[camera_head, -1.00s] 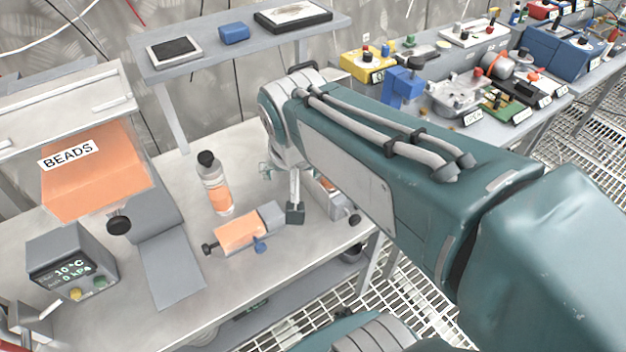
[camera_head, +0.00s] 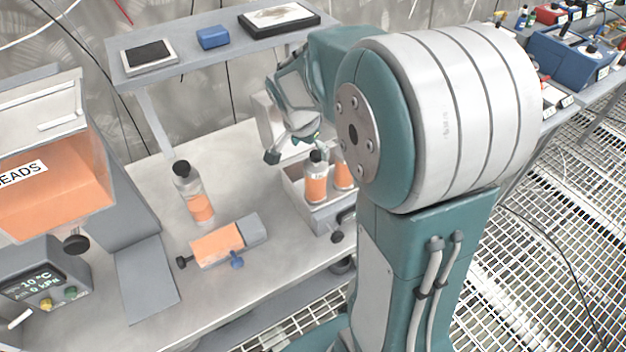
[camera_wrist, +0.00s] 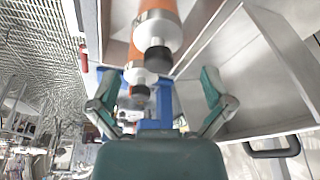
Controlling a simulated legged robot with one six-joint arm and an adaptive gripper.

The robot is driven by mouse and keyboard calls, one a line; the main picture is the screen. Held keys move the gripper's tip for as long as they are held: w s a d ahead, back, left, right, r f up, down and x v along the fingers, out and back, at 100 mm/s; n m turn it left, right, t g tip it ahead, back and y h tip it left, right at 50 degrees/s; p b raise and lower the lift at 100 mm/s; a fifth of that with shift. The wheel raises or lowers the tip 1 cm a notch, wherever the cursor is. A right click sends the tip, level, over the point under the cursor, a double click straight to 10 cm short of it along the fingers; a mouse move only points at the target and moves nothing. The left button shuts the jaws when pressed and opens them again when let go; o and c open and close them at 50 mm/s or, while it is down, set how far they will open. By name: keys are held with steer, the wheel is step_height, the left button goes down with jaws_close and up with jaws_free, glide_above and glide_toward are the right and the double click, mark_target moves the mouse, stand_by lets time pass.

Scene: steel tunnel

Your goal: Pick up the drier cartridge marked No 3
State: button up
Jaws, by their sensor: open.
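Two orange-filled cartridges with black caps stand in a grey open box on the bench: a left one (camera_head: 316,188) and a right one (camera_head: 343,175), partly hidden by my arm. A third cartridge (camera_head: 200,205) stands upright on the open bench. No number is legible on any of them. My gripper (camera_head: 296,148) is open and empty, just above and behind the box. In the wrist view, its two fingers (camera_wrist: 160,105) are spread wide. A near cartridge (camera_wrist: 157,30) and a farther one (camera_wrist: 136,70) show between and beyond them, apart from the fingers.
The grey box (camera_head: 322,216) has raised walls. An orange block-shaped unit (camera_head: 218,243) with a blue knob lies in front. The BEADS hopper (camera_head: 45,190) and a display unit (camera_head: 45,280) stand left. A shelf (camera_head: 190,60) hangs behind. Bare bench lies between.

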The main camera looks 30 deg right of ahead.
mark_target(316, 164)
steer(key=shift+d+f, duration=0.6)
steer(key=shift+f, duration=0.3)
steer(key=x, duration=0.4)
steer(key=shift+w+f, duration=0.1)
steer(key=shift+f, duration=0.15)
steer(key=shift+w+a+f, duration=0.1)
steer(key=shift+f, duration=0.25)
steer(key=shift+c, duration=0.3)
steer(key=c, duration=1)
